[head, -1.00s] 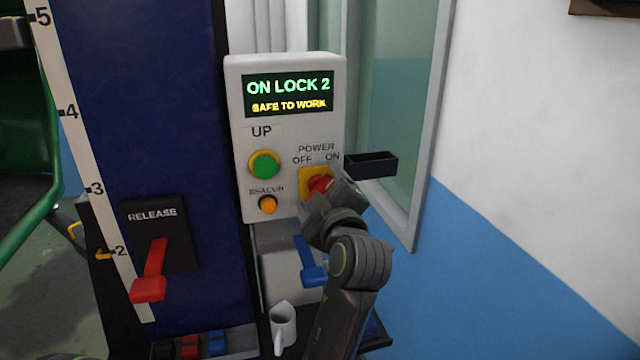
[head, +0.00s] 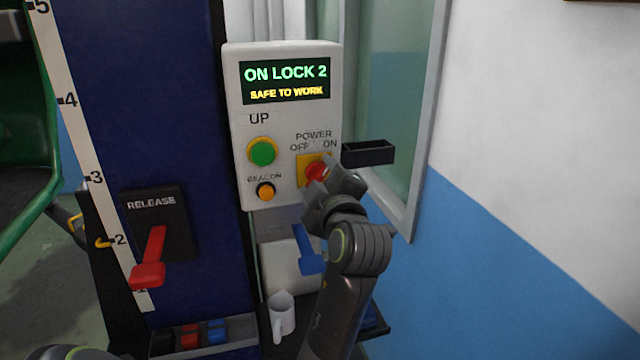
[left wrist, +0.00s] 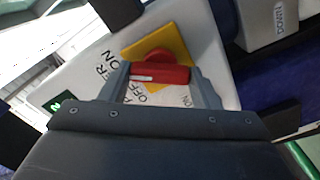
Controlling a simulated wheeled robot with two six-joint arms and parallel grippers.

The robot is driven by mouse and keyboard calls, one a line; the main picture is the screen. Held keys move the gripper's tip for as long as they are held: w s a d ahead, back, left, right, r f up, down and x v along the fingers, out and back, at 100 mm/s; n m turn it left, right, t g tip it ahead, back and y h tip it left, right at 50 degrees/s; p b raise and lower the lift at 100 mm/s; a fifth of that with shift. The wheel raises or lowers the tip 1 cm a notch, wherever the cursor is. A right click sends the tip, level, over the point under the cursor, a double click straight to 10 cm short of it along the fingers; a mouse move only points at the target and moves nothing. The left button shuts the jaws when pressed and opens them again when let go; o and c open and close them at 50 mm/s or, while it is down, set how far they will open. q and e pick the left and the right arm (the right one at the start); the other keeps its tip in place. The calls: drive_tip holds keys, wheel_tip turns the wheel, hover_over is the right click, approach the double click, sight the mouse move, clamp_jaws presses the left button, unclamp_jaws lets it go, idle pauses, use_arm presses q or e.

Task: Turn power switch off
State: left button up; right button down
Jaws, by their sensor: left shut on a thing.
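The power switch is a red knob (head: 315,171) on a yellow square plate (head: 305,163), under the words POWER, OFF and ON on the grey control box (head: 237,130). My left gripper (head: 322,182) is at the switch and partly covers it in the head view. In the left wrist view the red knob (left wrist: 160,74) lies between the two fingers of the left gripper (left wrist: 163,82), which are shut on it. Which mark the knob points to is hard to tell. My right gripper is not in view.
The lit display (head: 285,82) reads ON LOCK 2 and SAFE TO WORK. A green UP button (head: 262,152) and an orange beacon button (head: 265,191) sit left of the switch. A black tray (head: 368,153) juts out right.

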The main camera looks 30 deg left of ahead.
use_arm(q)
drive_tip(key=n+b, duration=0.3)
drive_tip(key=shift+f, duration=0.1)
drive_tip(key=n+b, duration=0.3)
drive_tip(key=n, duration=0.2)
drive_tip(key=n+b, duration=0.3)
drive_tip(key=n, duration=0.2)
drive_tip(key=shift+b, duration=0.3)
drive_tip(key=shift+n+b, duration=0.4)
drive_tip(key=shift+n, duration=0.5)
drive_tip(key=shift+r, duration=0.2)
drive_tip(key=o, duration=1)
drive_tip(key=shift+w+a+f, duration=0.1)
drive_tip(key=shift+f, duration=0.05)
